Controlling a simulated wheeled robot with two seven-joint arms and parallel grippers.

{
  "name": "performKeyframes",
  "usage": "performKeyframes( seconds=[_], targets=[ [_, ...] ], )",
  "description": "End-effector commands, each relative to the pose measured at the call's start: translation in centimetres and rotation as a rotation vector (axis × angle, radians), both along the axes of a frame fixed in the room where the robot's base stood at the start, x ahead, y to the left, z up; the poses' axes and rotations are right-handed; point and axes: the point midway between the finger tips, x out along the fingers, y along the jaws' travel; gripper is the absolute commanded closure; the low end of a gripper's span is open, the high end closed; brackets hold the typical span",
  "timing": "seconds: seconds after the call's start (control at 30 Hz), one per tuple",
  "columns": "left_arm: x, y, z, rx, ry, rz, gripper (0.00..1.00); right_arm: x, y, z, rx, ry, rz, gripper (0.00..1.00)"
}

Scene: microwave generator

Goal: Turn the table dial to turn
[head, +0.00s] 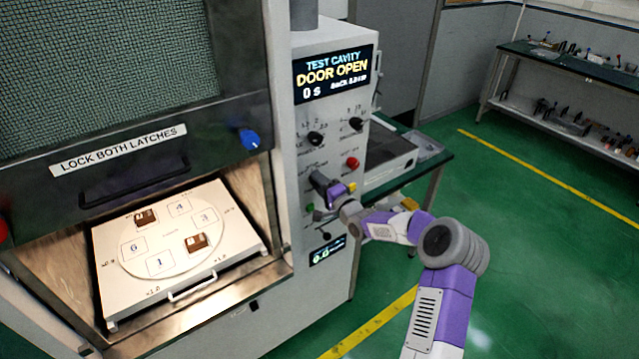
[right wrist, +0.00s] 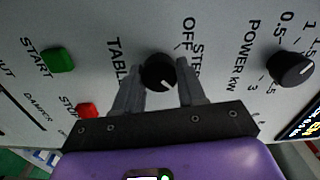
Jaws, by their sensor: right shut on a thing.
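The table dial (right wrist: 158,72) is a round black knob with a pale pointer mark, on the grey panel beside the printed words TABLE, OFF and STEP. In the right wrist view my right gripper (right wrist: 158,84) has its two fingers on either side of the dial and is shut on it. In the head view my right gripper (head: 322,184) is against the front panel and hides the dial. The exact dial setting is hard to read. My left gripper is not in view.
A power knob (right wrist: 291,69), a green start button (right wrist: 58,60) and a red stop button (right wrist: 88,111) are nearby. The display (head: 335,74) reads DOOR OPEN, 0 s. The open cavity holds a white tray (head: 112,285) with a numbered round plate. A side table (head: 432,165) stands behind.

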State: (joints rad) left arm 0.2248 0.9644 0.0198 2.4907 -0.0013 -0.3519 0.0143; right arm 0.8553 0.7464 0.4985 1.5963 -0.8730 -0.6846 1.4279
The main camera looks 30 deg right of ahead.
Motion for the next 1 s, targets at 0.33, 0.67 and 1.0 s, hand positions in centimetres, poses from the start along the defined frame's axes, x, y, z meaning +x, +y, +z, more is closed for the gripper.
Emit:
performKeyframes(
  seconds=[0.33,0.67,1.0],
  targets=[
    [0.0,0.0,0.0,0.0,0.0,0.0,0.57,0.0,0.0,0.0,0.004,0.001,0.0,0.48],
    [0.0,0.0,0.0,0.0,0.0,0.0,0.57,0.0,0.0,0.0,0.002,0.0,0.0,0.34],
    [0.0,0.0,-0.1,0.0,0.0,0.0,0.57,-3.4,-0.4,0.0,0.001,0.003,-0.002,0.34]
  ],
)
